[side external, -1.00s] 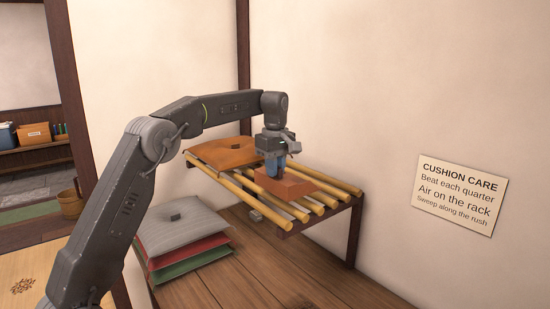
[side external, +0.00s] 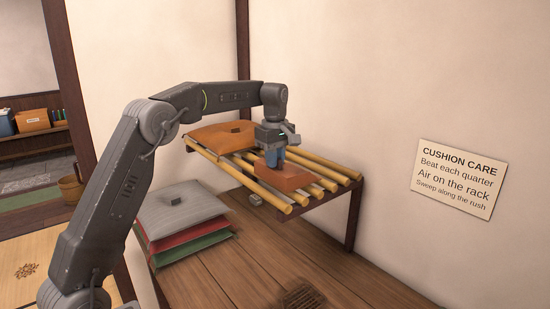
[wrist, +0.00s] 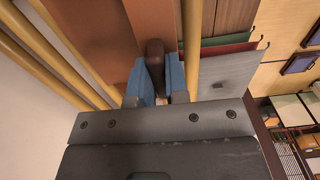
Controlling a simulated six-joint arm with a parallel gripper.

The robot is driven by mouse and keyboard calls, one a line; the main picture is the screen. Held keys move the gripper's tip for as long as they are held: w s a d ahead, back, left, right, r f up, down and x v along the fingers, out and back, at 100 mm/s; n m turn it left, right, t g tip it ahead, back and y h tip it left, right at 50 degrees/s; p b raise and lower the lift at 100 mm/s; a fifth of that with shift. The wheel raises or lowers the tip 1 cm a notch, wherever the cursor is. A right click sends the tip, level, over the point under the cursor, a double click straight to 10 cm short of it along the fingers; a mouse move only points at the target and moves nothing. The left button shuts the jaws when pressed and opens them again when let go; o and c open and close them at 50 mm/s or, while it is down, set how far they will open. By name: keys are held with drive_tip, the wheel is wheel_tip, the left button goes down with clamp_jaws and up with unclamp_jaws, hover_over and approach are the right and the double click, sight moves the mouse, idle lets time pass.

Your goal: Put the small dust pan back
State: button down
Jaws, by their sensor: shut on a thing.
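The small dust pan (side external: 288,181) is a flat reddish-brown piece at the rack, under my gripper (side external: 274,160). My gripper points down, its blue fingers shut on the pan. In the wrist view my gripper (wrist: 160,90) has its blue fingers on either side of a dark brown handle (wrist: 155,55), with orange-brown surface beyond it. The rack (side external: 345,174) has several yellow bamboo poles on a dark wooden frame. I cannot tell whether the pan touches the poles. The fingers hide part of the pan.
An orange cushion (side external: 215,138) lies on the rack's far left end. Grey, red and green cushions (side external: 185,210) are stacked on the wooden surface (side external: 235,265) at left. A small grey object (side external: 255,199) is below the rack. A sign (side external: 460,180) hangs on the right wall.

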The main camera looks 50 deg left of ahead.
drive_tip(key=shift+f, duration=0.4)
drive_tip(key=c, duration=1.1)
unclamp_jaws()
drive_tip(key=shift+o, duration=0.2)
wheel_tip(320, 180, up, 11)
drive_tip(key=shift+f, duration=0.1)
drive_tip(key=shift+r, duration=0.55)
